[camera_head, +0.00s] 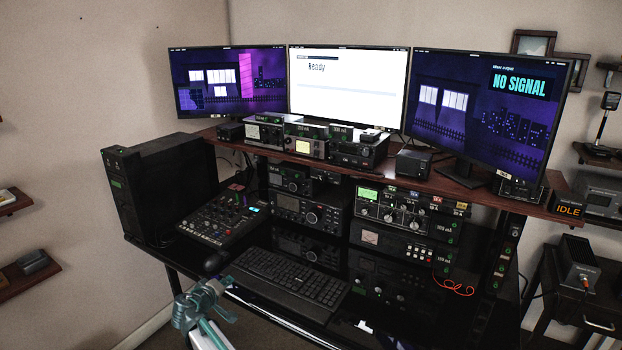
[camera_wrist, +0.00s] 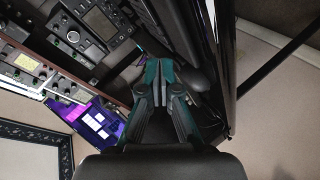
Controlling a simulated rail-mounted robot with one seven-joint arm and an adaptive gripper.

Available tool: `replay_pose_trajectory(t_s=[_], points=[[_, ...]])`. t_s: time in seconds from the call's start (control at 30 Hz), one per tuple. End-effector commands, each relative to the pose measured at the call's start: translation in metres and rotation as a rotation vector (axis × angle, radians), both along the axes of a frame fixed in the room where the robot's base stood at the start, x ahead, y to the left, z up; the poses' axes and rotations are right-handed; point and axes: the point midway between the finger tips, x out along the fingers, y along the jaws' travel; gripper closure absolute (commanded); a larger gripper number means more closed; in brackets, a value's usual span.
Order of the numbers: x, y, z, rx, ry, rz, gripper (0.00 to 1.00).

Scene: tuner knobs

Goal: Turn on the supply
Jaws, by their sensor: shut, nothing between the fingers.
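I cannot tell for certain which unit is the supply; no label naming it is readable. A stack of dark units stands on the desk, with a knobbed unit (camera_head: 405,214) with a green display on top. My gripper (camera_head: 222,284) is at the front left edge of the desk, apart from these units. In the wrist view my teal gripper (camera_wrist: 158,68) has its fingers together, with nothing between them.
A keyboard (camera_head: 285,280), mouse (camera_head: 216,261) and mixer (camera_head: 222,215) occupy the desk. A black tower (camera_head: 160,190) stands at left. A wooden shelf (camera_head: 455,178) carries small instruments and the right monitor (camera_head: 480,120) reads "NO SIGNAL".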

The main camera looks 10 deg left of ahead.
Motion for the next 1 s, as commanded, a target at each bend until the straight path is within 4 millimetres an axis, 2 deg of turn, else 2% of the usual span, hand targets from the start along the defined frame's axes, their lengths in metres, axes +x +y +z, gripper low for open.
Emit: replay_pose_trajectory(t_s=[0.03,0.17,0.3,0.4,0.5,0.6,0.7,1.0], points=[[0.028,-0.009,0.033,-0.037,-0.019,-0.013,1.0],[0.086,-0.042,0.1,-0.16,-0.06,-0.039,1.0],[0.149,-0.087,0.179,-0.307,-0.097,-0.077,1.0],[0.184,-0.119,0.228,-0.404,-0.112,-0.104,1.0],[0.209,-0.147,0.266,-0.482,-0.12,-0.128,1.0],[0.226,-0.167,0.292,-0.538,-0.123,-0.145,1.0],[0.234,-0.179,0.307,-0.571,-0.123,-0.156,1.0],[0.238,-0.185,0.312,-0.589,-0.123,-0.161,1.0]])
